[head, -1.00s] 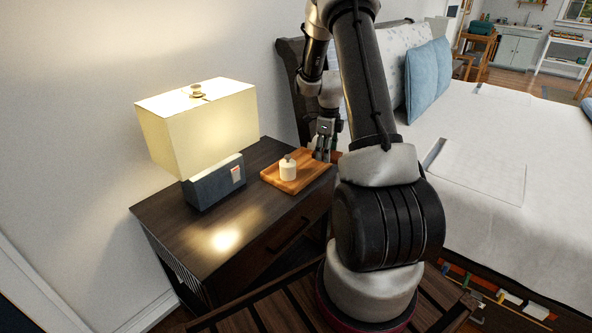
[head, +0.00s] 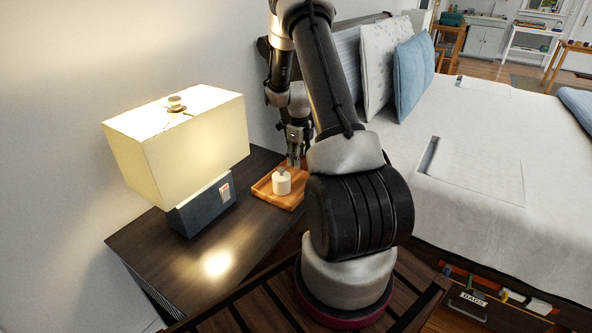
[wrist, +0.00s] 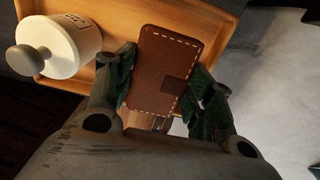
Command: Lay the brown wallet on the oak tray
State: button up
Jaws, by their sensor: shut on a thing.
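The brown wallet (wrist: 162,68), with pale stitching and a small clasp tab, is between the fingers of my gripper (wrist: 163,92) in the wrist view. My gripper is shut on it. The wallet lies over the oak tray (wrist: 205,22); I cannot tell whether it touches the tray floor. In the head view my gripper (head: 296,160) points down at the far side of the oak tray (head: 262,190), and the wallet cannot be made out there.
A white lidded jar (head: 282,183) stands on the tray, left of the wallet in the wrist view (wrist: 62,48). A lit lamp (head: 185,150) stands on the dark nightstand (head: 150,240). The bed (head: 480,160) is to the right.

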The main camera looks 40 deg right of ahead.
aim_at(299, 174)
jog(key=shift+f, duration=2.25)
jog(key=o, duration=1.3)
jog(key=shift+f, duration=0.15)
jog(key=shift+c, duration=0.2)
